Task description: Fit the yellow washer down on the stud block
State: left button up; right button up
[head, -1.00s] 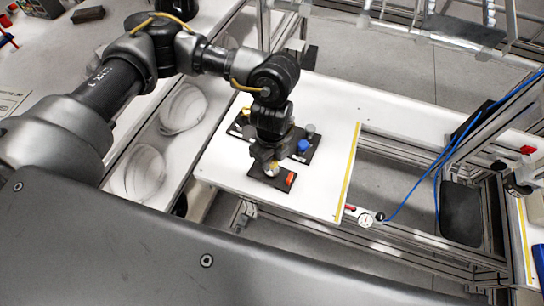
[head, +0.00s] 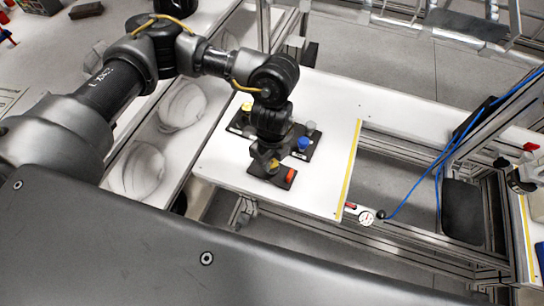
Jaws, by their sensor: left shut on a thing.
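My left gripper (head: 272,167) points down over the front dark block (head: 257,170) on the white table. It is shut on a small yellow piece, which looks like the yellow washer (head: 273,163). The fingers hide most of the washer and the middle of the block, so I cannot tell whether the washer touches a stud. A red piece (head: 291,175) sits at the right end of this block. Behind it is a dark base with a blue piece (head: 303,143) and a grey one (head: 310,127). My right gripper is not in view.
Another yellow piece (head: 247,106) stands on a dark base at the back left. A yellow strip (head: 349,172) runs near the table's right edge. The table's right side is clear.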

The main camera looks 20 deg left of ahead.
pick_arm(q)
jog(key=shift+f+b, duration=0.45)
jog(key=shift+f, duration=0.35)
jog(key=shift+r, duration=0.2)
jog(key=shift+r+p, duration=1.2)
jog(key=shift+p, duration=0.2)
jog(key=shift+p, duration=0.65)
dwell(0.7)
jog(key=shift+f+b, duration=0.85)
jog(key=shift+f, duration=0.55)
jog(key=o, duration=1)
jog(key=shift+r, duration=0.15)
notch_tip(320, 180, up, 11)
jog(key=shift+f+b, duration=0.2)
jog(key=shift+b, duration=0.25)
